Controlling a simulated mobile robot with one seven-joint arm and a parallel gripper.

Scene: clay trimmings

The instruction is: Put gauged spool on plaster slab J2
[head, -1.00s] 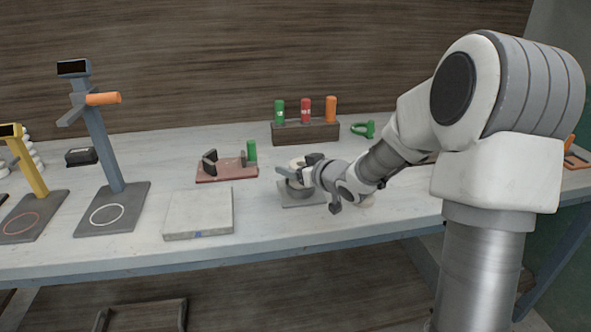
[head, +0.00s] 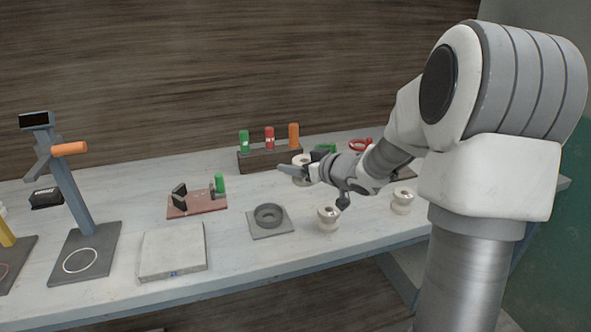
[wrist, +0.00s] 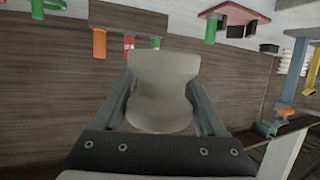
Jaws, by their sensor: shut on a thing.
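A cream spool (wrist: 163,95) is held between the two fingers of my gripper (wrist: 162,84) in the wrist view. In the head view my gripper (head: 299,172) is raised above the table, shut on the spool (head: 301,159), which is partly hidden by the fingers. A pale square plaster slab (head: 173,250) with a small blue mark at its front edge lies at the left front of the table. The mark is too small to read. Its top is bare. The gripper is to the right of the slab and well apart from it.
A dark ring gauge (head: 269,214) on a grey plate stands empty between slab and gripper. Two more spools stand on the table, one near (head: 328,218) and one farther right (head: 402,201).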

